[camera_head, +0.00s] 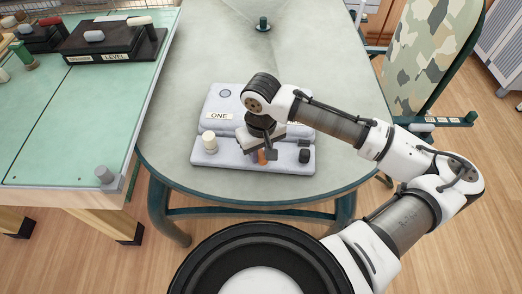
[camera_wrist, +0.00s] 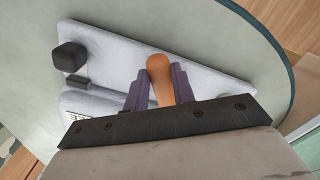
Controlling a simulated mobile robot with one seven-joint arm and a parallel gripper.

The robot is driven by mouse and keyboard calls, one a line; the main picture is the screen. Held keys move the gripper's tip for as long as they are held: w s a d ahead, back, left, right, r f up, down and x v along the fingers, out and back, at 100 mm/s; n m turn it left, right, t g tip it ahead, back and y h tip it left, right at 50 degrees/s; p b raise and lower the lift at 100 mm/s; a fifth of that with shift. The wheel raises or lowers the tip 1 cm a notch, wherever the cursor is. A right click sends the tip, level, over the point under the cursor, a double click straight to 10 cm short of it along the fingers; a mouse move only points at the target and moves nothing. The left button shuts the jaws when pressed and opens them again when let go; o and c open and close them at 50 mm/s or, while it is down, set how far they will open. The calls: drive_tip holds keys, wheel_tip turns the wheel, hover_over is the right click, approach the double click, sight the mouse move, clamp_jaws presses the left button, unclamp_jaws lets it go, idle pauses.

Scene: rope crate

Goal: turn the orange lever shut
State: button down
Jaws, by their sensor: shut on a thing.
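The orange lever (camera_wrist: 160,80) stands on a pale grey box (camera_head: 210,158) on the table. In the wrist view it sits between the two dark fingers of my gripper (camera_wrist: 160,88), which are shut on it. In the head view my gripper (camera_head: 265,152) is over the front middle of the box, and only a small orange piece of the lever (camera_head: 262,157) shows beneath it. The lever's base and its exact angle are hidden by my gripper.
A green-topped table (camera_head: 75,130) with a black panel marked "LEVEL" (camera_head: 115,45) is at left.

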drive_tip(key=n, duration=0.1)
drive_tip(key=d+n, duration=0.1)
drive_tip(key=n, duration=0.1)
drive_tip(key=shift+w, duration=0.4)
drive_tip(key=n, duration=0.1)
drive_tip(key=w+n, duration=0.1)
drive_tip(key=shift+d+n, duration=0.4)
drive_tip(key=n, duration=0.1)
drive_tip(key=w+n+b, duration=0.1)
drive_tip(key=n, duration=0.1)
drive_tip(key=shift+w+d, duration=0.1)
drive_tip(key=shift+d, duration=0.25)
drive_tip(key=shift+w+d+n+b, duration=0.1)
drive_tip(key=shift+w+n+b, duration=0.35)
drive_tip(key=shift+n, duration=0.85)
drive_tip(key=shift+w, duration=0.1)
drive_tip(key=c, duration=1.2)
unclamp_jaws()
drive_tip(key=shift+o, duration=0.2)
wheel_tip(320, 180, up, 14)
